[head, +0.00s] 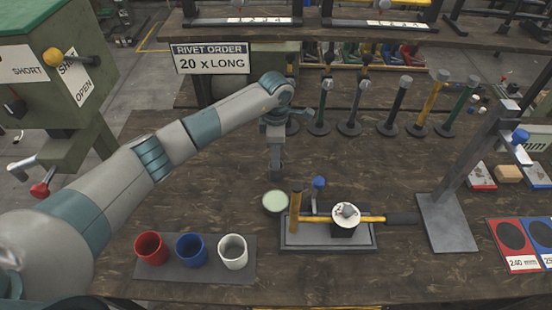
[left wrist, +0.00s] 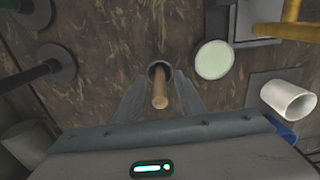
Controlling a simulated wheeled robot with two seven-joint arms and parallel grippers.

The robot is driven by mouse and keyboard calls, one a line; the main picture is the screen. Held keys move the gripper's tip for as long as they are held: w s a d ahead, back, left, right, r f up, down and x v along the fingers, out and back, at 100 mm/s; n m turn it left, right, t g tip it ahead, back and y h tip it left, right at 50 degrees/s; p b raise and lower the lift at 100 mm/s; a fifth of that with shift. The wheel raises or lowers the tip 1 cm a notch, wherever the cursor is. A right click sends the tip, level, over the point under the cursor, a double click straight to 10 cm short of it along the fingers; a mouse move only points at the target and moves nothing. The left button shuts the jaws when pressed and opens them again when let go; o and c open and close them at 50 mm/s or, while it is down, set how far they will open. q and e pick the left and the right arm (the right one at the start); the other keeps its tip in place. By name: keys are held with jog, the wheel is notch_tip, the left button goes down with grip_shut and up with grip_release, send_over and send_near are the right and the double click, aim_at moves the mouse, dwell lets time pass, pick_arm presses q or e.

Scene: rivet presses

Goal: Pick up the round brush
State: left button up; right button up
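In the left wrist view, a wooden handle (left wrist: 160,96) with a dark round end (left wrist: 156,69), which looks like the round brush, points up towards the camera. My left gripper (left wrist: 162,80) has a finger on each side of the handle. The fingers look apart, with a gap at least on the right; contact on the left is unclear. In the head view my left gripper (head: 276,176) points down above the table, just behind the pale green disc, and the brush cannot be made out there. My right gripper is not in view.
The pale green disc (head: 275,202) lies in front of my gripper. A press fixture (head: 330,238) stands to its right. Red (head: 150,248), blue (head: 191,249) and white (head: 233,251) cups are at front left. Several upright tools on round bases (head: 349,128) stand behind.

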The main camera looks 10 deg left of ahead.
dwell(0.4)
pick_arm(q)
grip_shut()
jog(key=shift+r, duration=0.15)
jog(key=shift+r+b, duration=0.5)
jog(key=shift+r, duration=0.1)
notch_tip(320, 180, up, 7)
jog(key=b, duration=0.3)
jog(key=shift+r, duration=0.8)
